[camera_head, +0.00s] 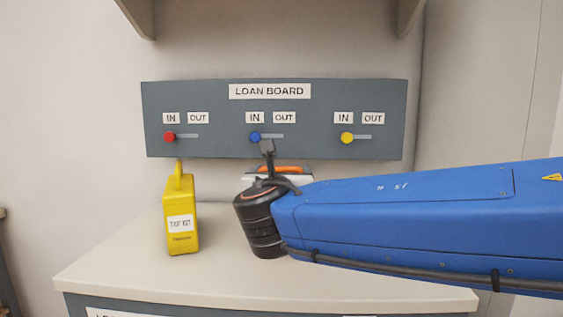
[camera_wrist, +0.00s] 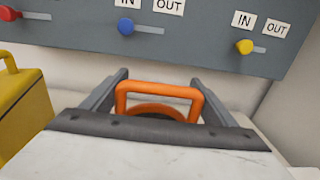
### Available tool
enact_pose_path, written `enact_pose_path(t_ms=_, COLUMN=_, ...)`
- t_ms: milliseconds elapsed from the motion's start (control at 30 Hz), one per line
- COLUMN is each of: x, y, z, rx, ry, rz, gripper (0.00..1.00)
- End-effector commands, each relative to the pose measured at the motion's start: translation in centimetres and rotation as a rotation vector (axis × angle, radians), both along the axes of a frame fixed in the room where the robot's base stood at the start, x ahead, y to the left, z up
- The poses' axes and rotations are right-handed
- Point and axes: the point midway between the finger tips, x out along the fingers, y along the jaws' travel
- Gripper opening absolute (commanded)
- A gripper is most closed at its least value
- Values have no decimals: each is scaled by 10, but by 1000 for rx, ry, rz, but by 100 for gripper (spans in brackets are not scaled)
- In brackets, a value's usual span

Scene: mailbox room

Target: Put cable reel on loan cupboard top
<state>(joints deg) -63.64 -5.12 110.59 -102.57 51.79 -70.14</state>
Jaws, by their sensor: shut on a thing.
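The cable reel shows as an orange handle (camera_wrist: 160,88) with a curved orange part below it in the wrist view. My gripper (camera_wrist: 160,78) is shut on it, with a grey finger on each side of the handle. In the head view only a little orange of the reel (camera_head: 281,169) shows; my arm and wrist hide the rest. The loan cupboard top (camera_head: 140,268) is the pale surface below. The reel is over its rear middle part, but I cannot tell whether it touches the top.
A yellow test kit case (camera_head: 181,213) stands upright on the top, left of my wrist. The grey loan board (camera_head: 270,152) with red, blue and yellow sliders is on the wall close behind. A shelf (camera_head: 270,8) hangs above. The cupboard top's front left is clear.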

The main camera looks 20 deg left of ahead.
Motion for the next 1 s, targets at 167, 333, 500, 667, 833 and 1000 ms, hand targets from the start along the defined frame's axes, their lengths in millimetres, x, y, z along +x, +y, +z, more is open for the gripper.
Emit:
enact_pose_path(t_ms=167, x=0, y=-1, z=-7, rx=3, ry=-2, rz=0, gripper=17)
enact_pose_path(t_ms=333, x=0, y=-1, z=-7, rx=3, ry=-2, rz=0, gripper=17)
enact_pose_path(t_ms=500, x=0, y=0, z=-11, rx=1, ry=0, rz=0, gripper=82)
enact_pose_path(t_ms=667, x=0, y=0, z=-11, rx=1, ry=0, rz=0, gripper=99)
enact_pose_path(t_ms=833, x=0, y=0, z=-11, rx=1, ry=0, rz=0, gripper=99)
enact_pose_path(t_ms=1000, x=-6, y=-1, z=-9, rx=0, ry=0, rz=1, gripper=99)
